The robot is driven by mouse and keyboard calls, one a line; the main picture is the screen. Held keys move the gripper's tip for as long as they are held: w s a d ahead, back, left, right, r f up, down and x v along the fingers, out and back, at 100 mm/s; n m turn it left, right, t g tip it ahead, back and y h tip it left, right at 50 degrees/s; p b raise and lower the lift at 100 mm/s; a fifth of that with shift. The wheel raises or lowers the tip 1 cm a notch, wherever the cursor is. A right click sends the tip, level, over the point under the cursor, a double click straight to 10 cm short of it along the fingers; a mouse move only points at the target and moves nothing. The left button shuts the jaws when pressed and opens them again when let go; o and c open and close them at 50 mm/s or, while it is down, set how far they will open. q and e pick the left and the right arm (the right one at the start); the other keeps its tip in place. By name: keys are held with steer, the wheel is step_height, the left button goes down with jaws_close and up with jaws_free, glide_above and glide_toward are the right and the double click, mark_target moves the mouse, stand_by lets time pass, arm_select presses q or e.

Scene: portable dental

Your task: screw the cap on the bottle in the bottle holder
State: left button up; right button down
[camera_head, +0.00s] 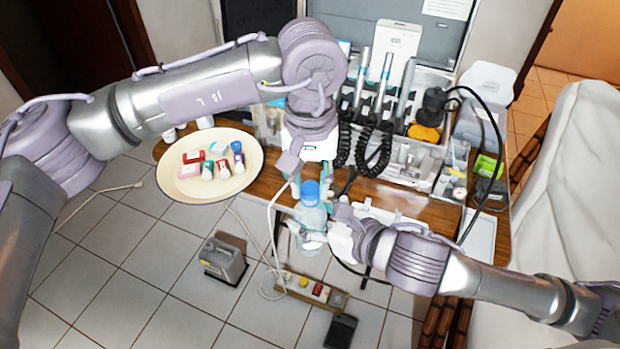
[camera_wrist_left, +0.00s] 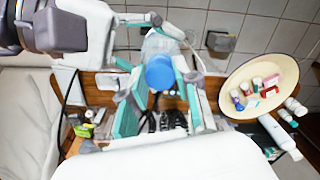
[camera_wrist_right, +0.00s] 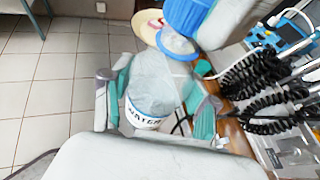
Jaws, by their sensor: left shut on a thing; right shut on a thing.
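A clear bottle (camera_head: 311,217) is held upright or nearly so in front of the table edge. My right gripper (camera_wrist_right: 160,95) is shut on its body; lettering shows near its base in the right wrist view. A blue cap (camera_head: 310,188) is at the top of the bottle, and my left gripper (camera_wrist_left: 162,85) is shut on it from above. The cap (camera_wrist_right: 187,16) also shows above the bottle (camera_wrist_right: 152,82) in the right wrist view. I cannot tell whether its thread is engaged. I cannot make out a bottle holder.
A wooden table (camera_head: 440,212) carries a dental unit with black coiled cords (camera_head: 372,150) and handpieces. A round cream tray (camera_head: 243,150) with small bottles and boxes is at the left.

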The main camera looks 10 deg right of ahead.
arm_select(q)
steer(key=shift+f, duration=0.4)
steer(key=m, duration=1.3)
steer(key=shift+w+a, duration=0.1)
steer(key=o, duration=0.7)
steer(key=shift+r, duration=2.25)
